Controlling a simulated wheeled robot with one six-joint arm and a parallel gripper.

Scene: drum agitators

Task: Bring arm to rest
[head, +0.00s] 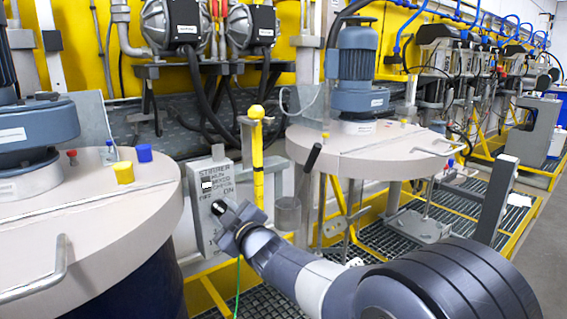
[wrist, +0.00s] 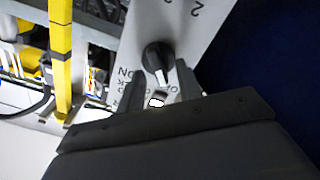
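My gripper (head: 231,217) is at the grey stirrer control box (head: 211,186), which carries printed lettering including "STIRRER", "OFF" and "ON". In the wrist view the two dark fingers of my gripper (wrist: 160,87) stand apart with a visible gap. I see no contact between fingers and knob. In the head view the gripper partly hides the lower panel. My arm reaches in from the lower right.
A large drum with a pale lid (head: 90,215) stands close at left. A yellow post (head: 258,155) rises beside the box. Grating covers the floor; open grey floor (head: 540,250) lies at right.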

